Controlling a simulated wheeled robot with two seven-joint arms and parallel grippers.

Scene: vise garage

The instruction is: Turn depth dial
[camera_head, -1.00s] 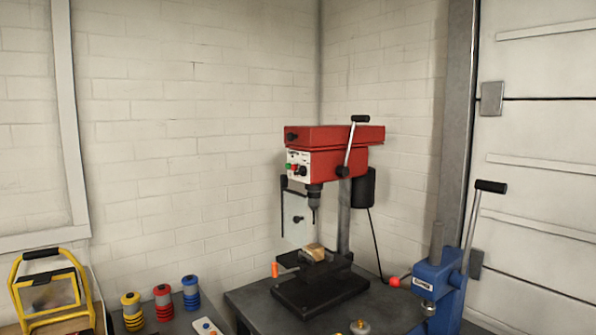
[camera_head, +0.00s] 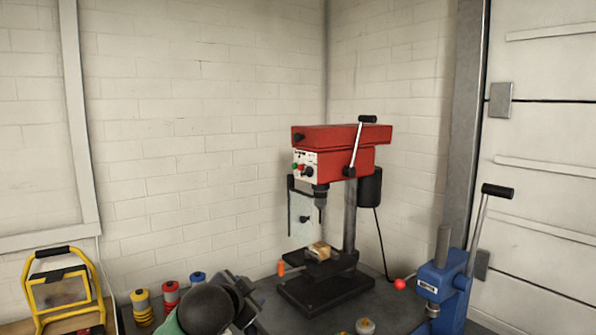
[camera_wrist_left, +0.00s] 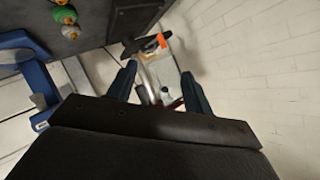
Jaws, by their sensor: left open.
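The red drill press (camera_head: 340,150) stands on the dark bench in the head view. Its front panel carries a green button, a red button and a black dial (camera_head: 308,171). Another black knob (camera_head: 298,137) sits higher on the red head. Which of these is the depth dial I cannot tell for sure. My left gripper (camera_head: 245,295) is low in the head view, left of and below the press, apart from it. In the left wrist view its two fingers (camera_wrist_left: 158,85) are spread, with nothing held between them. My right gripper is not in view.
A wooden block (camera_head: 319,249) rests on the press table. A blue arbor press (camera_head: 445,285) with a raised lever (camera_head: 485,215) stands at right. A yellow work lamp (camera_head: 65,290) and several coloured spools (camera_head: 170,296) are at left. A small brass-coloured piece (camera_head: 365,326) lies at the front.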

